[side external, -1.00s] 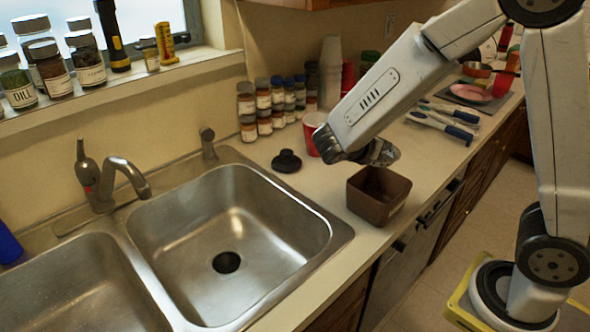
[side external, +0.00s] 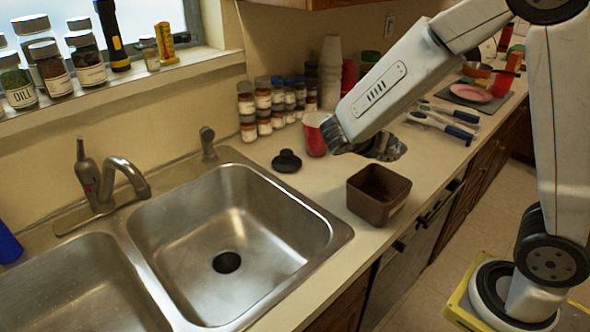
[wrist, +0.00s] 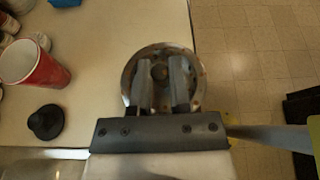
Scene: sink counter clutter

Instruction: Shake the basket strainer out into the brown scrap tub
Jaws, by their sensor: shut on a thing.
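My gripper (wrist: 162,66) is shut on the basket strainer (wrist: 131,76), a round metal cup with a dark, speckled inside. In the wrist view its open mouth faces the camera, with both fingers across it. In the side view the strainer (side external: 389,149) shows below the end of my arm, raised above the counter and just behind the tub in the picture; my fingers are mostly hidden there. The brown scrap tub (side external: 372,207) stands upright on the counter near its front edge, right of the sink. Its visible inside is dark; I cannot tell what lies in it. The wrist view does not show the tub.
A red cup (side external: 315,137) and a black stopper (side external: 286,162) stand left of the strainer. Spice jars (side external: 264,105) line the wall. Blue-handled utensils (side external: 446,127) lie farther back. The steel sink (side external: 180,245) is at left. Bare counter (side external: 325,185) lies between stopper and tub.

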